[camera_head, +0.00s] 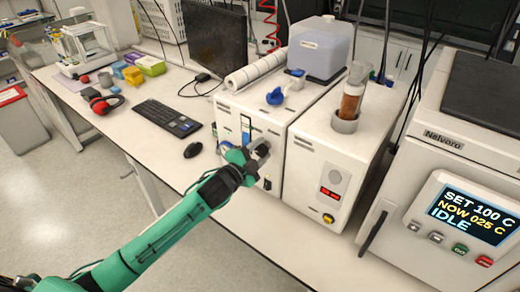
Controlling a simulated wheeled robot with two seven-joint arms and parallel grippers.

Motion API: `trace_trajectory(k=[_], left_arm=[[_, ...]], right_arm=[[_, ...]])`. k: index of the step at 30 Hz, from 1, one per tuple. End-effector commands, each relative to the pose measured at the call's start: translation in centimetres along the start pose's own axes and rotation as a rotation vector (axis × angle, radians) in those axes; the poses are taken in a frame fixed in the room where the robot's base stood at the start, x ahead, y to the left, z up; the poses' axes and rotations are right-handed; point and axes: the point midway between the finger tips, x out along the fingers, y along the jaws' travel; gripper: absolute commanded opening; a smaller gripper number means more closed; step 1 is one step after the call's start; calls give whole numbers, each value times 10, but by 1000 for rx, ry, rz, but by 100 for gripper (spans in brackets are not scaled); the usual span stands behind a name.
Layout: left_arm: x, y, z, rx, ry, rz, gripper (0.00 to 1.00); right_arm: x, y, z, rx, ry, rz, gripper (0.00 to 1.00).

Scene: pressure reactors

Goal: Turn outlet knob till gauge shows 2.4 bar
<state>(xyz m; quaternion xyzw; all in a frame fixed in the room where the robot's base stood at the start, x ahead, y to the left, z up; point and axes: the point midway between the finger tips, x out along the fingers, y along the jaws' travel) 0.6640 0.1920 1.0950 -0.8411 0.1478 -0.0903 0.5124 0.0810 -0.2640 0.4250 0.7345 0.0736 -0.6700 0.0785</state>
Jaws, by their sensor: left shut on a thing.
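My left gripper (258,152), at the end of the green arm, is up against the front panel of a white reactor unit (275,138) in the middle of the bench. It is shut on a small knob there, taken as the outlet knob, which the fingers mostly hide. A blue strip or label shows on the panel just left of the gripper. I cannot make out a pressure gauge or its reading. My right gripper is not in view.
A second white unit (312,178) with a small red display and a brown-filled cylinder (350,95) stands right. A Nelvoro oven (462,140) reads set 100 C, now 025 C, idle. A keyboard (167,117) and mouse (193,150) lie left. Bare bench (190,178) lies in front.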

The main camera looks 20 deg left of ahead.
Motion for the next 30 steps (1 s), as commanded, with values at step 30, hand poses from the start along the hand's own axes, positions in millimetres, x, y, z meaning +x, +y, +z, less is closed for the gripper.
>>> trace_trajectory(k=[30], left_arm=[[0, 0, 0, -944, -3, 1, 17]], right_arm=[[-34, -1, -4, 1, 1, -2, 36]])
